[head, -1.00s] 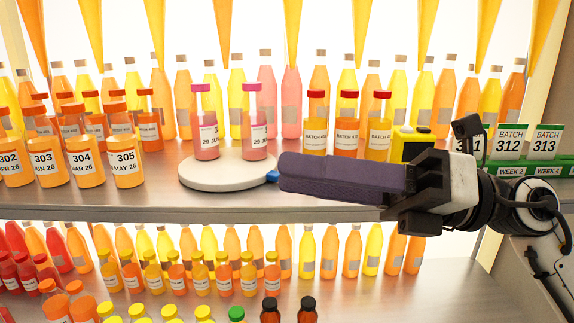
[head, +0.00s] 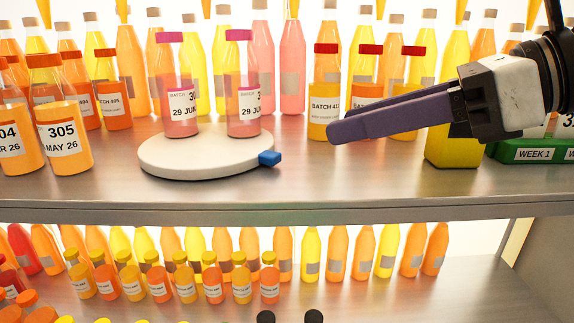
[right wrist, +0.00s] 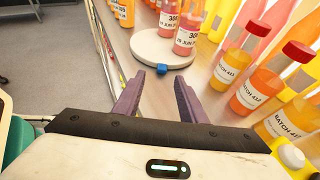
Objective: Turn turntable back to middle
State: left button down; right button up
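The white round turntable (head: 190,163) stands near the front of the upper shelf. Its blue tab (head: 270,158) points to the right and slightly forward. Two pink bottles with magenta caps, left (head: 177,85) and right (head: 242,85), stand upright on it. My right gripper (head: 336,130) has purple fingers and is right of the tab, apart from it. In the right wrist view the gripper (right wrist: 157,79) is open and empty, with the turntable (right wrist: 160,50) and blue tab (right wrist: 163,69) beyond the fingertips. My left gripper is not in view.
Red-capped bottles (head: 325,95) stand behind and beside my right gripper. A yellow container (head: 452,150) and a green holder (head: 535,150) are to the right. Orange bottles (head: 65,130) stand left of the turntable. The shelf front right of the tab is clear.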

aim_at(272, 154)
jog(key=shift+w+a+f+b, duration=0.1)
jog(key=shift+w+f+b, duration=0.1)
jog(key=shift+w+f, duration=0.25)
jog(key=shift+w+f+b, duration=0.15)
jog(key=shift+w+f, duration=0.05)
jog(key=shift+f, duration=0.35)
jog(key=shift+w+a, duration=0.15)
jog(key=shift+a, duration=0.15)
jog(key=p+x, duration=0.1)
jog(key=x, duration=0.8)
jog(key=shift+a+f, duration=0.1)
jog(key=shift+a, duration=0.05)
grip_shut()
